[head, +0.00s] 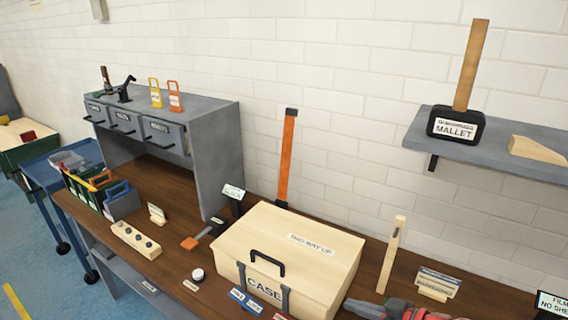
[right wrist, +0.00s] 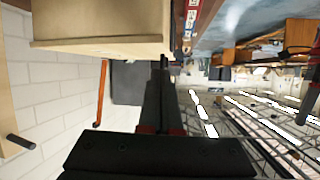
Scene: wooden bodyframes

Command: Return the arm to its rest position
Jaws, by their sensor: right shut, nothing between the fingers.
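My right gripper (head: 352,304) shows at the bottom edge of the head view, just right of the case's front corner. It is grey with red parts. In the right wrist view its dark fingers (right wrist: 163,65) are together with nothing between them. The tan case (head: 290,245), with a dark handle and the label "CASE", stands closed on the brown workbench (head: 170,195). In the right wrist view a pale box-like body (right wrist: 100,22) fills the upper left, close to the fingers. My left gripper is in neither view.
A grey shelf (head: 490,142) on the right wall holds a mallet (head: 455,125) and a wooden wedge (head: 537,150). A grey drawer unit (head: 215,140) stands at the back left. An upright wooden piece (head: 391,255) and a card holder (head: 436,284) stand near my right gripper.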

